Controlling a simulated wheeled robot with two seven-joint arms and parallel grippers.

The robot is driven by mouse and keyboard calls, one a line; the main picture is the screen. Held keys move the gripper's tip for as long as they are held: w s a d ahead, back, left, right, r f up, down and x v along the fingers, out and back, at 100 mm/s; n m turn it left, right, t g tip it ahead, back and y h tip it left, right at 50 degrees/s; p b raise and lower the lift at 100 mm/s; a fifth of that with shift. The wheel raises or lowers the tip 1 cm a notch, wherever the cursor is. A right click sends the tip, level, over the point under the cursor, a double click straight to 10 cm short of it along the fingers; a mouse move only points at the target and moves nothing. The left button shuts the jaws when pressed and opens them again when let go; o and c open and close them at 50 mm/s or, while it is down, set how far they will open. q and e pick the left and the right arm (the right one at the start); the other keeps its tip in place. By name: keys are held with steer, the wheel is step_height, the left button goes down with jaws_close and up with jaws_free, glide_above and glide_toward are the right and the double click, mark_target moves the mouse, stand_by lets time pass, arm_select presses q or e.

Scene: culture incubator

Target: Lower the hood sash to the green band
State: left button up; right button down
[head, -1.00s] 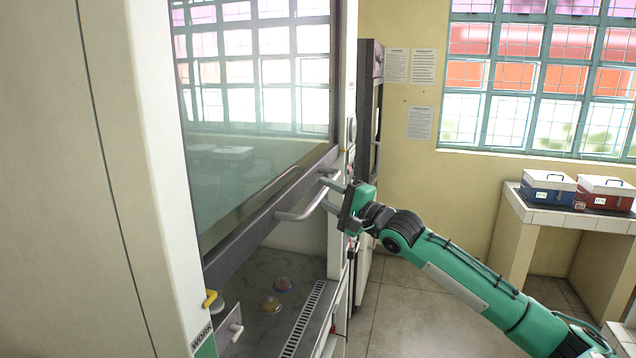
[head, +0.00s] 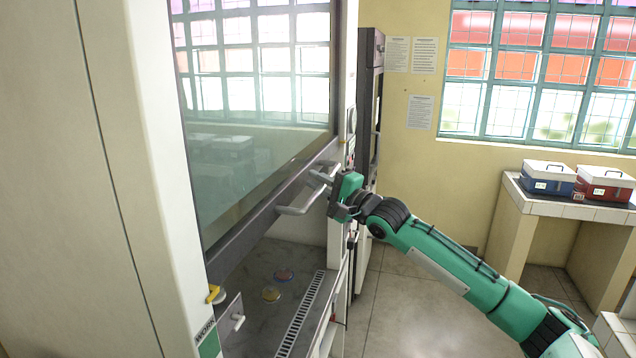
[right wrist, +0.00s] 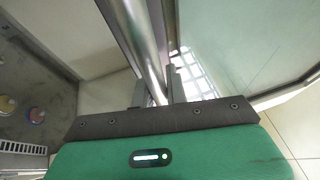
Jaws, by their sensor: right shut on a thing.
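The hood sash is a large glass pane (head: 260,120) with a dark bottom rail. A metal bar handle (head: 298,209) is fixed to that rail. My right gripper (head: 326,180) is at the far end of the handle, and in the right wrist view its two fingers are shut around the bar (right wrist: 140,40). A green label marked WORK (head: 208,343) is low on the near frame post, below a yellow marker (head: 214,294). The rail's near end is a little above the yellow marker. My left gripper is not in view.
Inside the hood, two small round dishes (head: 271,294) sit on the grey work surface, behind a slotted grille (head: 302,316). A blue box (head: 548,178) and a red box (head: 603,184) stand on a tiled bench at the right.

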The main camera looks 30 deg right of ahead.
step_height(320, 180, down, 8)
steer(key=b, duration=0.3)
steer(key=shift+r, duration=0.2)
steer(key=c, duration=1.4)
jaws_free()
steer(key=b+v, duration=0.6)
steer(key=v, duration=0.7)
steer(key=shift+s, duration=0.35)
